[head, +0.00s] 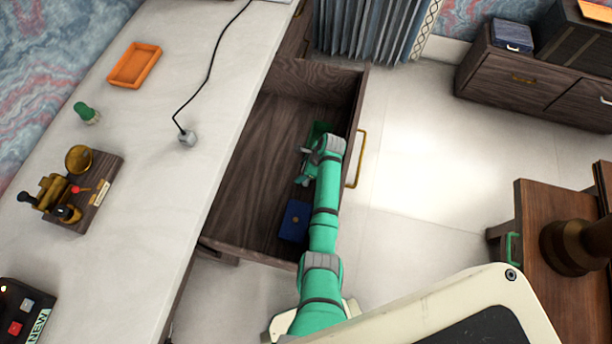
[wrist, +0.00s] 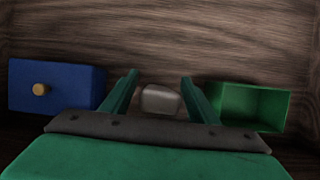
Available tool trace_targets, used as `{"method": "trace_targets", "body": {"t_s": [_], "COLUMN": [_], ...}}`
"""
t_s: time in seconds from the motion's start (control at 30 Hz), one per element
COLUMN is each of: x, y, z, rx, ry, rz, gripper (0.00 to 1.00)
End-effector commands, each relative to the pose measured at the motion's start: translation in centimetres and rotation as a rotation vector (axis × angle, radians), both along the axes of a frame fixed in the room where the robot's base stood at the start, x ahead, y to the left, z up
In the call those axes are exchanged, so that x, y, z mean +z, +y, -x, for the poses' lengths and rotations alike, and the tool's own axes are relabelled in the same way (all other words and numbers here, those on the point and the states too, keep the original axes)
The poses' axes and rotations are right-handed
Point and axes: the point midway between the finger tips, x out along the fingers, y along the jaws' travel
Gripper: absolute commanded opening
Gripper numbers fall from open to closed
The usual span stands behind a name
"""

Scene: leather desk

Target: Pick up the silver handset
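A small silver-grey rounded object (wrist: 160,99), which looks like the silver handset, shows between my fingers in the wrist view. My gripper (wrist: 159,82) is open around it, with a gap visible on both sides. In the head view my gripper (head: 304,166) is inside the open wooden drawer (head: 250,165), between a green box and a blue box. The silver object cannot be made out clearly there. How far below or ahead of my fingertips it lies I cannot tell.
The blue box (wrist: 57,86) with a round knob is left of my fingers, the open green box (wrist: 252,106) right. The drawer's front wall with a brass handle (head: 357,160) is close to my arm. A corded grey block (head: 187,138) lies on the desk.

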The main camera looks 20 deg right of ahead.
Motion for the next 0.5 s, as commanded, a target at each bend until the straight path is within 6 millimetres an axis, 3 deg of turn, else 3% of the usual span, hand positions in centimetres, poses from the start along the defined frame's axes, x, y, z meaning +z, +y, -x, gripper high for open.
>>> {"method": "trace_targets", "body": {"t_s": [0.03,0.17,0.5], "x": [0.0,0.0,0.22], "y": [0.01,0.0,0.0], "z": [0.01,0.02,0.0], "rx": [0.0,0.0,0.001], "ry": [0.0,0.0,0.0], "rz": [0.0,0.0,0.0], "gripper": [0.41,0.1,0.09]}}
